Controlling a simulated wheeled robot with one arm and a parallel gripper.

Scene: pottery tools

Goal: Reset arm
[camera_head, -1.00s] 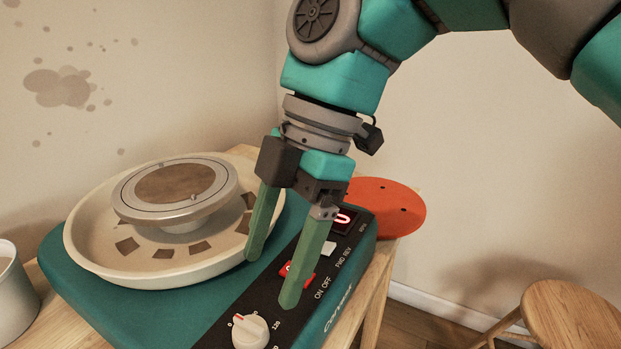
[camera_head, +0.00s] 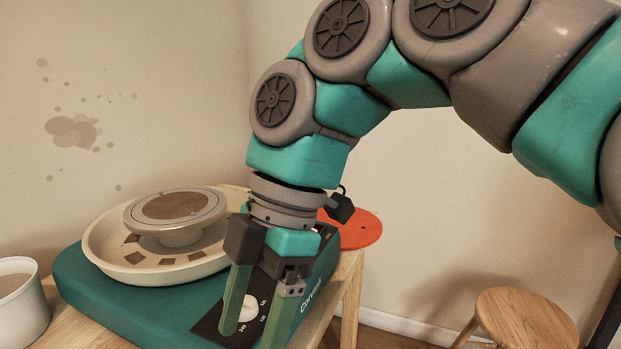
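My gripper (camera_head: 252,336) is open, with its two green fingers pointing down and apart. Nothing shows between them except the pottery wheel's control panel behind. The pottery wheel (camera_head: 110,305) has a teal body, a cream splash pan (camera_head: 100,252) and a round grey wheel head (camera_head: 178,212). Its white dial (camera_head: 248,306) shows between the fingers. The gripper hides most of the panel, including the switch area. I cannot tell whether the fingertips touch the panel.
A wooden table (camera_head: 350,300) bears the wheel. An orange disc (camera_head: 358,232) lies behind the wheel's right end. A white bucket (camera_head: 22,312) stands at the left. A wooden stool (camera_head: 525,322) stands on the floor at the right. Stained walls are behind.

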